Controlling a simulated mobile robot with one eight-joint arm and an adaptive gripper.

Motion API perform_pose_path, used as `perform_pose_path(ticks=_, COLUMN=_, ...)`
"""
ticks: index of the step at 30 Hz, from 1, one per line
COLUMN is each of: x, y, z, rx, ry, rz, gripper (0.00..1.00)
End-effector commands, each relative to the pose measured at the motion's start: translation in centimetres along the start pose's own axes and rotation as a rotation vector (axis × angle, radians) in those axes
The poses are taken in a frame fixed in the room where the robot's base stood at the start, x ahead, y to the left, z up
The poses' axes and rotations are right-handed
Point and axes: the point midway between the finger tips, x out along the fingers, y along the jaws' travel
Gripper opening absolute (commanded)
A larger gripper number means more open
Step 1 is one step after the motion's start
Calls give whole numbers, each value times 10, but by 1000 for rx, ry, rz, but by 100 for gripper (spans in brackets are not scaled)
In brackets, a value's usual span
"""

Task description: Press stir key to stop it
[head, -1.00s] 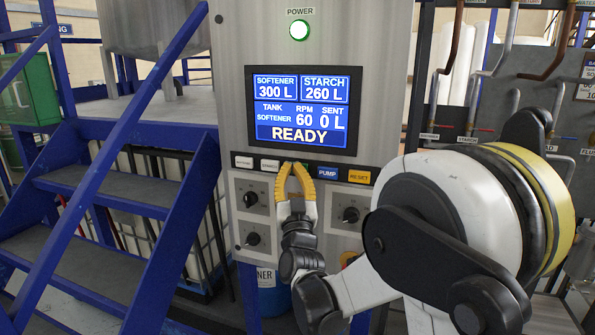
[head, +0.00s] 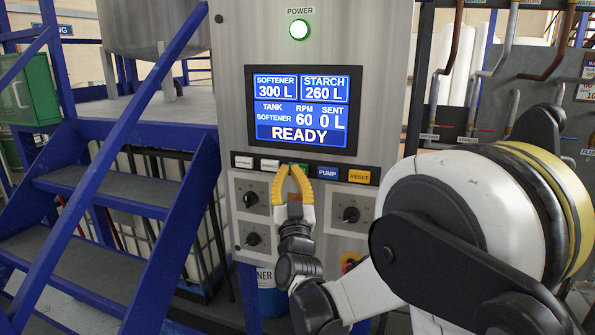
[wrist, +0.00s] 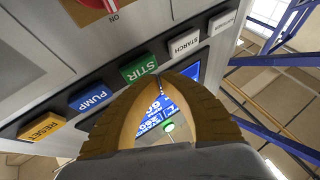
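The stir key (wrist: 139,68) is a green block labelled STIR in the key row under the display. In the head view the stir key is mostly hidden behind my fingertips. My gripper (head: 290,169) has its yellow fingers drawn together at the tips, with nothing between them. In the wrist view the fingertips (wrist: 165,84) are just beside the stir key; I cannot tell if they touch it. The display (head: 305,110) reads softener 300 L, starch 260 L, RPM 60, sent 0 L and READY.
The blue PUMP key (head: 328,172) and yellow RESET key (head: 359,176) sit right of it, the white STARCH key (head: 270,164) left. Black knobs (head: 350,214) are below. A green power lamp (head: 299,30) is lit. Blue stairs (head: 110,190) stand left, pipes (head: 440,80) right.

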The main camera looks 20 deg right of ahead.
Motion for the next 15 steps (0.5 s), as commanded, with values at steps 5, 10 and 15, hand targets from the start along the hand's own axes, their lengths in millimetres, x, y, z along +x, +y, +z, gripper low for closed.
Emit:
perform_pose_path(ticks=5, x=0, y=0, z=0, rx=0, ry=0, rz=0, gripper=0)
perform_pose_path(ticks=10, x=-10, y=-6, z=-5, rx=1, ry=0, rz=-1, gripper=0)
perform_pose_path(ticks=15, x=-24, y=-13, z=-13, rx=1, ry=0, rz=-1, gripper=0)
